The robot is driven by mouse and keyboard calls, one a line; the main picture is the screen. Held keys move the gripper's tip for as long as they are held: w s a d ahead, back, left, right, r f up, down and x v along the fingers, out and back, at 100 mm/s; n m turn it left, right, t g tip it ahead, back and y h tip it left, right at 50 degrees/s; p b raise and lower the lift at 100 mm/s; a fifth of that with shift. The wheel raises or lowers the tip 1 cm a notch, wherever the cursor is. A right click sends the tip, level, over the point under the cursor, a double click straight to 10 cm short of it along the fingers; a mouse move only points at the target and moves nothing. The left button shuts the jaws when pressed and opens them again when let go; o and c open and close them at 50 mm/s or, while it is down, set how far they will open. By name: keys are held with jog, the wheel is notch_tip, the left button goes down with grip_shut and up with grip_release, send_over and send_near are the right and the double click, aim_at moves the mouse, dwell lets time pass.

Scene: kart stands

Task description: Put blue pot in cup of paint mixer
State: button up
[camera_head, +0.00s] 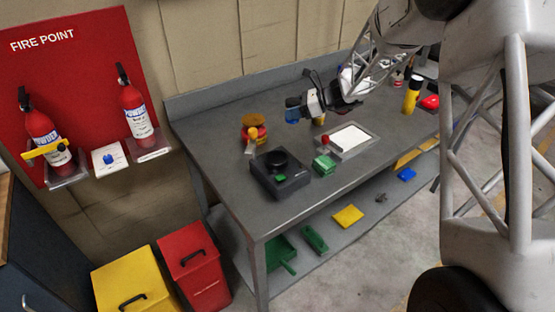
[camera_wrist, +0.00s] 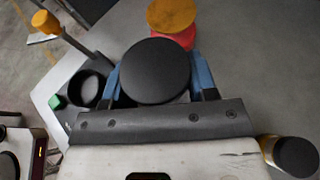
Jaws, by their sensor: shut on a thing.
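My gripper (camera_head: 297,109) is shut on the blue pot (camera_head: 292,115), which has a black lid. In the wrist view the lid (camera_wrist: 155,71) sits between the two blue fingers and hides most of the pot's body. The pot looks upright and over the bench, behind the mixer; its exact height is hard to tell. The paint mixer (camera_head: 292,184) is a black box with a green button on the bench's near side. Its round black cup (camera_head: 276,159) is on top, and the open cup (camera_wrist: 87,88) shows left of the held pot in the wrist view.
An orange-and-red stack (camera_head: 253,130) stands left of the gripper. More items, including a yellow pot with black lid (camera_head: 411,98), stand farther right. Bare bench (camera_head: 215,122) lies left.

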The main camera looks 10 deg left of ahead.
jog(key=s+d, duration=0.2)
jog(key=s, duration=1.3)
jog(key=s+d, duration=0.2)
jog(key=s, duration=1.3)
jog(key=shift+d+m+t, duration=0.15)
jog(key=shift+m+t, duration=0.15)
jog(key=shift+t, duration=0.1)
jog(key=shift+w+f, duration=0.1)
jog(key=shift+w, duration=0.05)
send_over(277, 162)
jog(key=shift+w+f, duration=0.1)
jog(key=shift+f, duration=0.6)
jog(key=shift+f, duration=1.8)
jog(key=shift+f, duration=0.15)
